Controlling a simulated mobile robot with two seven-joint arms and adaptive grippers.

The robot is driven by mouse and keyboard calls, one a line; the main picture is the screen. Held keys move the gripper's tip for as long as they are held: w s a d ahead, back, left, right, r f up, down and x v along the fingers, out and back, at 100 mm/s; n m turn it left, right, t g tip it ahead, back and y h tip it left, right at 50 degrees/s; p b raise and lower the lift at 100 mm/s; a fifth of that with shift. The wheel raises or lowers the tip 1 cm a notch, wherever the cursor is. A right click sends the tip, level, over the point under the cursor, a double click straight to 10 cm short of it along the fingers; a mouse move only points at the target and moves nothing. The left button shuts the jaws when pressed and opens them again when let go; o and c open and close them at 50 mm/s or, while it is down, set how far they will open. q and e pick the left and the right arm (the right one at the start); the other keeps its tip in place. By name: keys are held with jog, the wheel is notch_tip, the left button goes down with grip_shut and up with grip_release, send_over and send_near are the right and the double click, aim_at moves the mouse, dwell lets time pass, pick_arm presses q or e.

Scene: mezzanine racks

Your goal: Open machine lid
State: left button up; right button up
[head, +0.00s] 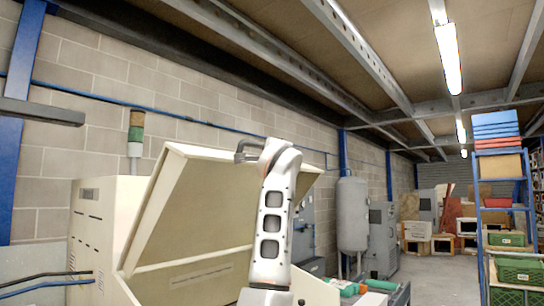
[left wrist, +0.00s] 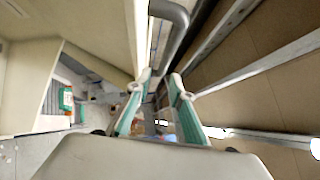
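The cream machine (head: 95,225) stands at the left of the head view. Its lid (head: 195,210) is raised and tilted, with a gap between it and the body. A grey bent handle (head: 243,151) is on the lid's upper edge; it also shows in the left wrist view (left wrist: 180,22). My arm rises in front of the lid to this edge, hiding part of it and the gripper in the head view. In the left wrist view, my left gripper (left wrist: 161,75) has its green-padded fingers apart, with the handle's lower end at or just beyond the tips. Contact is unclear. My right gripper is not in view.
A signal lamp (head: 136,132) stands behind the machine, against the block wall. A grey tank (head: 352,222) and cabinets stand farther back. A blue rack (head: 480,230) with crates is at right. The aisle floor (head: 435,272) is clear.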

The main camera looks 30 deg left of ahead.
pick_arm(q)
jog(key=shift+v, duration=2.15)
